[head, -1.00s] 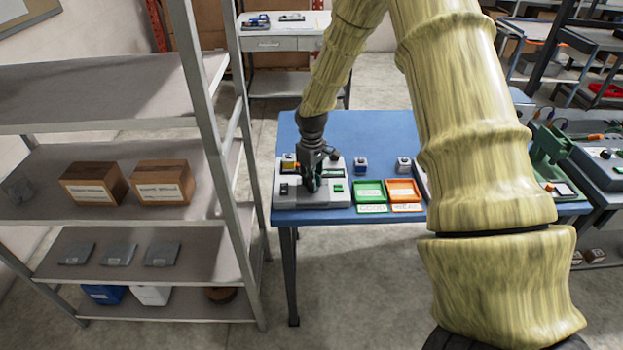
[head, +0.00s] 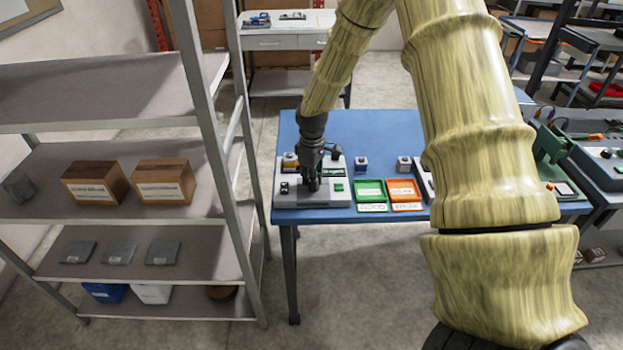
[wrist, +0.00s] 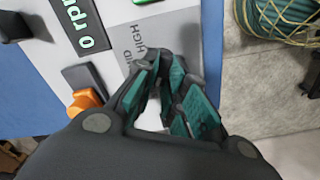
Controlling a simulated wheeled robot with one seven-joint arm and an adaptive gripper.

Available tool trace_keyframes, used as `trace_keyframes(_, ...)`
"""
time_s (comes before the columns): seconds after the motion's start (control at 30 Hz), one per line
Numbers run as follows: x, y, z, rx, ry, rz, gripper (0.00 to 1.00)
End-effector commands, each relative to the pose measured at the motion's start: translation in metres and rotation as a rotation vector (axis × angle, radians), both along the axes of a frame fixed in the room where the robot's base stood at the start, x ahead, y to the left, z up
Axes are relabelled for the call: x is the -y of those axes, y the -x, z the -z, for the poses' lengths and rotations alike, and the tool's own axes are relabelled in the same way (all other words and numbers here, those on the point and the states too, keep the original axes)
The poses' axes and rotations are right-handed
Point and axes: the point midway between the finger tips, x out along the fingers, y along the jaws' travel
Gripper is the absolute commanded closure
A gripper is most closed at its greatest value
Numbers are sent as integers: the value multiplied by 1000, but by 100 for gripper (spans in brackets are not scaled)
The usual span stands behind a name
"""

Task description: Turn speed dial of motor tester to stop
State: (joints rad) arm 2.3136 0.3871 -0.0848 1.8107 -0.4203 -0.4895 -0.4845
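The motor tester (head: 320,200) is a light grey box at the left end of the blue table. My gripper (head: 313,186) points down over its middle. In the wrist view the tester shows a dark display (wrist: 85,30) with green "0 rpm" and a grey plate (wrist: 148,38) marked "HIGH" and "MID". The teal-padded fingertips of my gripper (wrist: 165,68) are close together over the lower part of this plate. The speed dial cannot be made out and may be hidden behind the fingers. Whether they grip it is unclear.
An orange switch (wrist: 85,100) and a dark knob (wrist: 15,27) are on the tester. A green tray (head: 370,192) and an orange tray (head: 404,191) lie to its right. A grey shelf rack (head: 205,120) stands left of the table. The table's back is clear.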

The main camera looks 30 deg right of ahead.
Motion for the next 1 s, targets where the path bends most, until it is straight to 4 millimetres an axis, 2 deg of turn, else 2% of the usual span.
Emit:
trace_keyframes(0.03,2,-1,-1,1,3,-1,80)
trace_keyframes(0.1,1,-1,-1,1,2,0,68)
trace_keyframes(0.13,1,-1,-1,1,2,0,66)
trace_keyframes(0.43,0,-1,-1,0,1,0,66)
trace_keyframes(0.57,0,-1,-8,3,1,0,66)
trace_keyframes(0.67,0,-1,-20,3,1,0,66)
trace_keyframes(1.0,1,-2,-77,4,0,0,66)
